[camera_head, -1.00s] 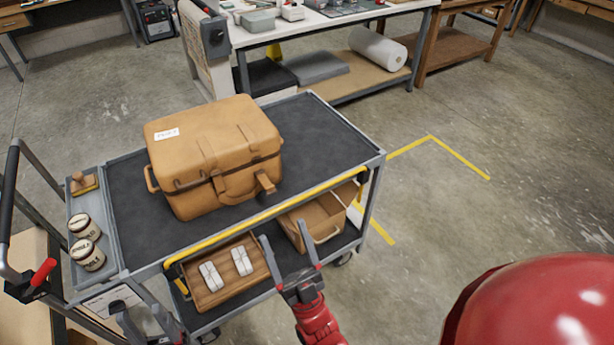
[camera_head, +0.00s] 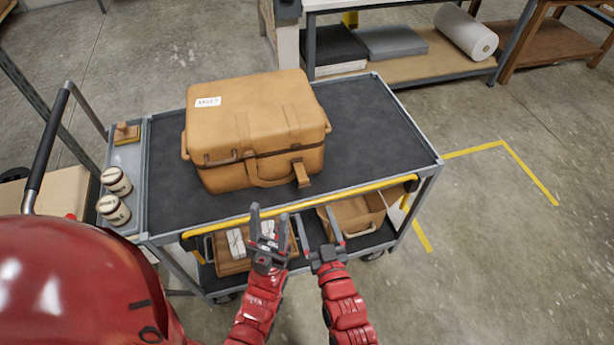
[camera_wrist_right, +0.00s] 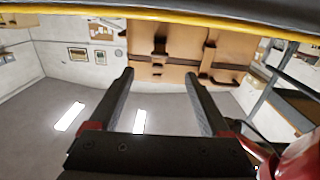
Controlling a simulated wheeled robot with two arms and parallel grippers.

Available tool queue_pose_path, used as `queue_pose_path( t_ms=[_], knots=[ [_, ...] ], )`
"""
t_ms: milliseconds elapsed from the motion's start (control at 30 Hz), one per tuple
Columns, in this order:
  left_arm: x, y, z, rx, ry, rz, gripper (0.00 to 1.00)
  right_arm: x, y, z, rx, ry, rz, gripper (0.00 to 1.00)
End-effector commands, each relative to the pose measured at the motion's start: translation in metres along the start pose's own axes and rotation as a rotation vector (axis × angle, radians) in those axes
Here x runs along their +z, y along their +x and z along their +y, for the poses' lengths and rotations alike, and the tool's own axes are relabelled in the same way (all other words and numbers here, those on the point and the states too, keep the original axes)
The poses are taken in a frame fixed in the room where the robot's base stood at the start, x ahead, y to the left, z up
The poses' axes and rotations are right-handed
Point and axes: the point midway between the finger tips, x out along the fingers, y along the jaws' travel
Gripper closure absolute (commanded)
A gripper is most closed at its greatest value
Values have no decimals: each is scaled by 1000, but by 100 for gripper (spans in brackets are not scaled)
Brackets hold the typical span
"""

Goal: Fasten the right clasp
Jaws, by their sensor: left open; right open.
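A tan case (camera_head: 228,124) with a white label stands closed on the cart's top shelf. On its front, the right clasp (camera_head: 301,173) is a tan tab that sticks out from the face, right of the carrying handle (camera_head: 268,180). My left gripper (camera_head: 269,216) is open and empty, in front of the cart's yellow rail and below the case. My right gripper (camera_head: 318,222) is open and empty beside it, also short of the rail. In the right wrist view the case (camera_wrist_right: 185,38) shows beyond the open fingers (camera_wrist_right: 159,76), with a gap between; straps are visible on it.
The grey cart's yellow rail (camera_head: 345,192) runs between my grippers and the case. A side tray (camera_head: 128,155) on the left holds two jars and a brush. The top shelf is bare right of the case.

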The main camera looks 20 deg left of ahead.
Motion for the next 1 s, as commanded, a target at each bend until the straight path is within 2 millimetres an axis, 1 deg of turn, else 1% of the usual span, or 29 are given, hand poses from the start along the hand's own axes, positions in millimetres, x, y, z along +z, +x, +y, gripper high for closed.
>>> queue_pose_path(
  t_ms=[33, 200, 300, 500, 700, 833, 1000],
  knots=[
    [-1, 6, 0, 0, 0, 0, 50, -6, 12, 1, 2, -1, 5, 19],
    [-3, 17, -1, 0, 0, 0, 50, -7, 46, 1, 3, -1, 7, 19],
    [-4, 23, -1, 0, 0, 0, 50, -7, 66, 1, 2, -1, 5, 19],
    [-5, 33, -2, 0, 0, 0, 50, -6, 99, 2, 2, 0, 5, 19],
    [-6, 38, -2, 0, 0, 0, 50, -3, 117, 1, 2, -1, 3, 19],
    [-6, 38, -2, 0, 0, 0, 50, -3, 122, 2, 3, -1, 6, 19],
    [-6, 38, -2, 0, 0, 0, 50, -2, 123, 2, 3, -1, 5, 19]
  ],
)
